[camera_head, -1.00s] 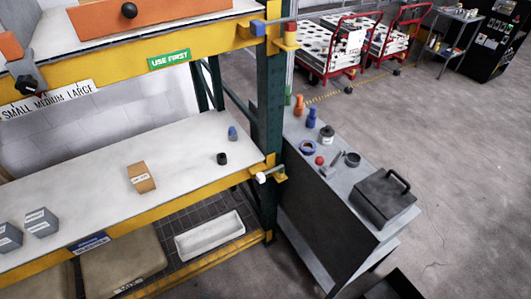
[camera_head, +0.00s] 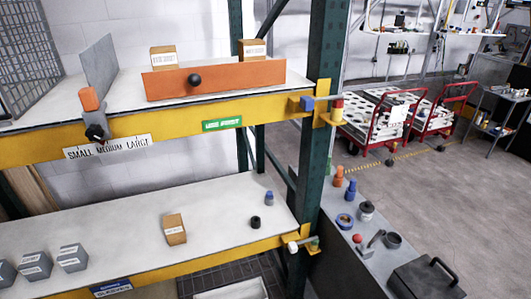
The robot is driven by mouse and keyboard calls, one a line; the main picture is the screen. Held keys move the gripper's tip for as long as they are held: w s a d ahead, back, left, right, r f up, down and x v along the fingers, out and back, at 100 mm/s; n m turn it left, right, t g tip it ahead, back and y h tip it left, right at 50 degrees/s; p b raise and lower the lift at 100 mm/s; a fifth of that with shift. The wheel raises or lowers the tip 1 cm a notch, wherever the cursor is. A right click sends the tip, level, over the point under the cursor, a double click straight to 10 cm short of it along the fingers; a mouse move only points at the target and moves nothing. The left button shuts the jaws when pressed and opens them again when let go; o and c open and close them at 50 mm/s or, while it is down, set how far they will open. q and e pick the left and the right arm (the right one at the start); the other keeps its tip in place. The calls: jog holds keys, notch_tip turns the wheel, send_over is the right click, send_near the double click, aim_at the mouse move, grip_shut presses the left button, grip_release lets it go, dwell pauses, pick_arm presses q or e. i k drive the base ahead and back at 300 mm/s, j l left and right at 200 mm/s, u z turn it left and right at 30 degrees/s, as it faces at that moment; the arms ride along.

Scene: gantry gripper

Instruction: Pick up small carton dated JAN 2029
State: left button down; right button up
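Two small brown cartons with white labels stand on the upper shelf behind an orange panel: the left carton (camera_head: 163,56) and the right carton (camera_head: 252,49). A third brown carton (camera_head: 174,228) with a white label stands alone on the lower shelf. The printing on these labels is too small to read, so I cannot tell which carton is dated JAN 2029. The orange panel (camera_head: 222,79) has a black knob and hides the lower parts of the upper cartons. Neither of my grippers is in view.
Several grey labelled boxes (camera_head: 72,257) sit at the lower shelf's left. A black cap-like object (camera_head: 255,222) and blue object (camera_head: 269,197) are near its right end. An orange-tipped slider (camera_head: 92,112) is above the size strip. A grey bench (camera_head: 345,262) stands right of the green post.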

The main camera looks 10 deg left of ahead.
aim_at(174, 228)
jog(key=u, duration=1.3)
